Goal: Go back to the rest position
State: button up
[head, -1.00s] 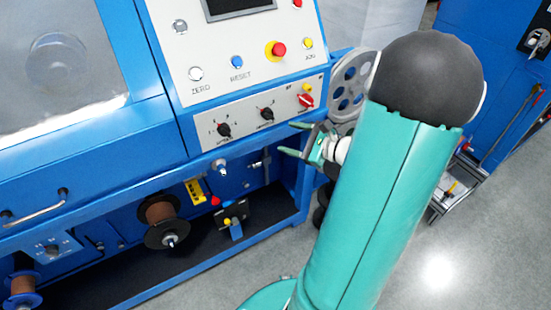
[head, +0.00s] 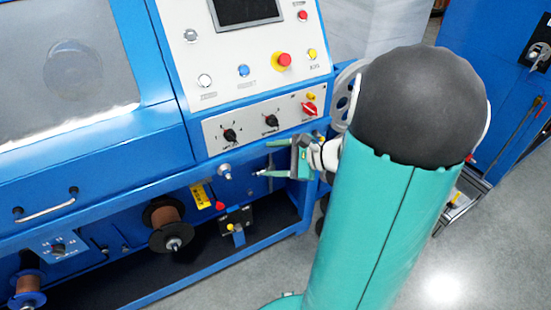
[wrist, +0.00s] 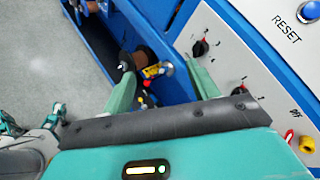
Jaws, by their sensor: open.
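My gripper (head: 264,158) is open and empty in the head view, its two green fingers pointing left in front of the blue machine (head: 160,150), just below the knob panel. My teal arm with its dark round joint rises to the right of it and hides part of the machine's right side. In the wrist view, the two fingers of my gripper (wrist: 160,68) are spread apart with nothing held between them. Beyond them are the machine's lower bay and a copper wire spool (wrist: 146,57).
The control panel with the red emergency button (head: 283,60) and black knobs (head: 271,121) is close above my gripper. Spools (head: 167,222) sit in the bay below. A grey pulley wheel (head: 345,90) is partly behind my arm. Floor (head: 470,240) is clear at lower right.

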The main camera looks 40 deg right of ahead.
jog(key=s+a+r+n+g, duration=0.1)
jog(key=s+a+n+g, duration=0.15)
jog(key=a+n, duration=0.4)
jog(key=s+a+r+n+g, duration=0.15)
jog(key=a+n+g, duration=0.25)
jog(key=a, duration=0.5)
jog(key=s+a+r+n+h, duration=0.5)
jog(key=s+r+n+h, duration=0.2)
jog(key=n, duration=0.4)
jog(key=shift+a+r+n, duration=0.15)
jog(key=shift+r+n, duration=0.05)
jog(key=shift+n, duration=0.15)
jog(key=shift+t, duration=0.25)
